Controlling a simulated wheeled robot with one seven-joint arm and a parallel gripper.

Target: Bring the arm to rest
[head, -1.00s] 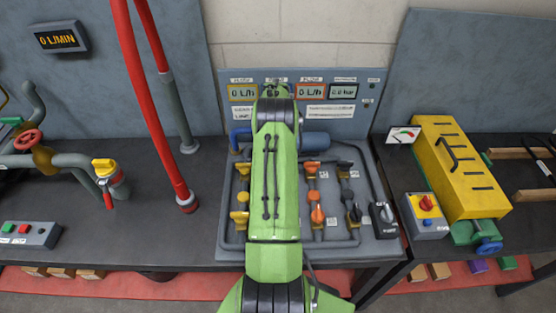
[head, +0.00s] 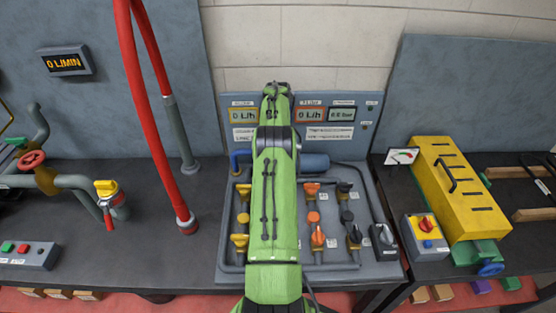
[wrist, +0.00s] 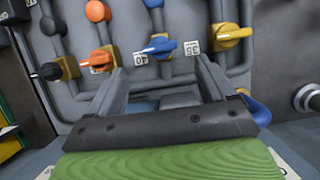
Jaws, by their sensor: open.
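My green arm (head: 275,200) reaches up the middle of the head view, over the grey valve board (head: 350,250). Its far end is in front of the display strip, and my gripper is hidden there. In the wrist view my gripper (wrist: 160,68) is open, with its two grey fingers apart and nothing between them. Beyond the fingers are a blue valve handle (wrist: 157,47) and a yellow handle (wrist: 232,31). I cannot tell whether the fingers touch the board.
An orange handle (wrist: 102,57) and a black handle (wrist: 45,72) also show near the fingers. Left of the board is a red hose (head: 145,110). To the right are a switch box (head: 425,236) and a yellow box (head: 455,190). The tabletop between hose and board is clear.

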